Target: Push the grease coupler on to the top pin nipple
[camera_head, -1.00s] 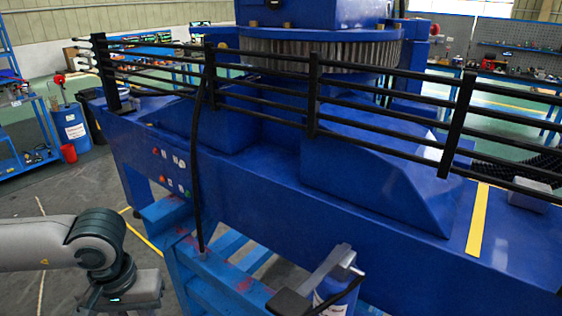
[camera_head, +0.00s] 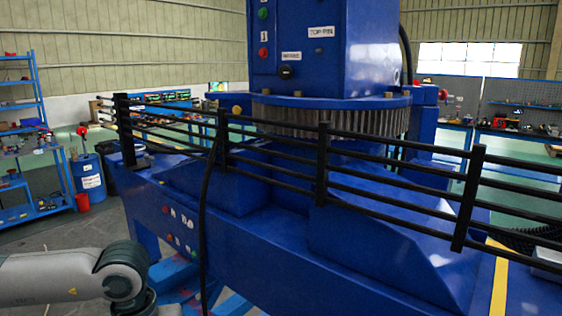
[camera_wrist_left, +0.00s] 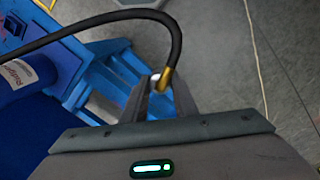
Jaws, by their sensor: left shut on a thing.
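My left gripper (camera_wrist_left: 160,98) is shut on the brass grease coupler (camera_wrist_left: 164,78) at the end of a black hose (camera_wrist_left: 172,35). The coupler's tip shows between the fingers, which partly cover it. In the head view the hose (camera_head: 205,210) hangs down in front of the black railing. My left arm shows at the lower left of that view, with its gripper below the frame. A blue column (camera_head: 345,60) stands behind the railing and bears a "TOP PIN" label (camera_head: 321,32). Coloured round fittings sit on its left face; I cannot tell which is the top pin nipple. My right gripper is not in view.
The black railing (camera_head: 322,165) crosses in front of the column along the blue deck (camera_head: 250,245). A blue slatted stand (camera_wrist_left: 115,65) and a labelled blue drum (camera_wrist_left: 35,75) show in the left wrist view. Shelves and a blue barrel (camera_head: 88,178) stand at the left.

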